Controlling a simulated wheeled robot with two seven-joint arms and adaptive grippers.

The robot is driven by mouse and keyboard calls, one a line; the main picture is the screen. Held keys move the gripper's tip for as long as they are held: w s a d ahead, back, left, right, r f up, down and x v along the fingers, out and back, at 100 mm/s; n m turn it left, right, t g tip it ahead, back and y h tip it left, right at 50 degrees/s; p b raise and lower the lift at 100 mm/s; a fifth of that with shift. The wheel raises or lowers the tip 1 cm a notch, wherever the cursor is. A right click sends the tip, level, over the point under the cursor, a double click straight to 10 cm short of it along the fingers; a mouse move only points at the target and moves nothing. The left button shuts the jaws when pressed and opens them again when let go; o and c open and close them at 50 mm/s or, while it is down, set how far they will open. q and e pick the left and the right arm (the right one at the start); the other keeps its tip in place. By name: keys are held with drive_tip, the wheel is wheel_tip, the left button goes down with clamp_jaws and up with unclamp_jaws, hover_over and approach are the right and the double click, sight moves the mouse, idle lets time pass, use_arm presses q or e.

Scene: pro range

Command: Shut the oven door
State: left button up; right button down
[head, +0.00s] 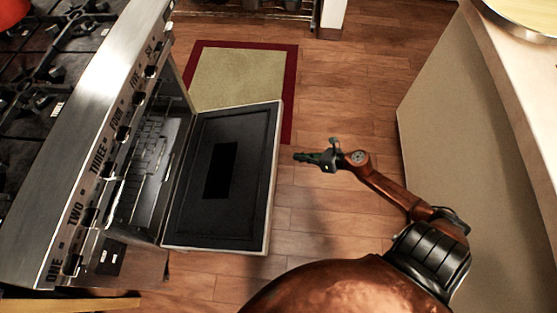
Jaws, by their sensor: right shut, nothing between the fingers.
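The oven (95,150) stands on the left, a steel range with a row of knobs on its front. Its oven door (245,135) is open, folded out to the right, with its dark inner face and window showing. Wire racks (150,165) show inside the cavity. My right gripper (300,157) is shut and empty, to the right of the door's outer edge and apart from it in the picture, pointing left. How its height compares with the door's is hard to tell. My left gripper is not in view.
A beige counter side (465,130) with a pale top stands on the right. A rug with a red border (290,75) lies beyond the door. Wooden floor (345,95) is clear between oven and counter. A red pot (12,10) sits on the stove top.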

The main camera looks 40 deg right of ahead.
drive_tip(key=w+a+f+n+g+y+b, duration=0.1)
drive_tip(key=w+a+f+n+g+b, duration=0.1)
drive_tip(key=f+n+b, duration=0.15)
drive_tip(key=w+a+f+n+g+y+b, duration=0.1)
drive_tip(key=w+a+f+n+g+b, duration=0.1)
drive_tip(key=f+n, duration=0.25)
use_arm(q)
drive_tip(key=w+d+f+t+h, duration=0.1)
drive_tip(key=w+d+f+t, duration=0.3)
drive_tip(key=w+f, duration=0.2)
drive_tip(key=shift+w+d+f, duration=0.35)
use_arm(e)
drive_tip(key=r, duration=0.1)
drive_tip(key=w+r, duration=0.1)
drive_tip(key=r, duration=0.1)
drive_tip(key=shift+w+a+r, duration=0.2)
drive_tip(key=shift+w+a, duration=0.1)
drive_tip(key=shift+a, duration=0.1)
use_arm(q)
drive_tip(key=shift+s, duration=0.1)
use_arm(e)
drive_tip(key=shift+r+m, duration=0.15)
drive_tip(key=shift+m, duration=0.15)
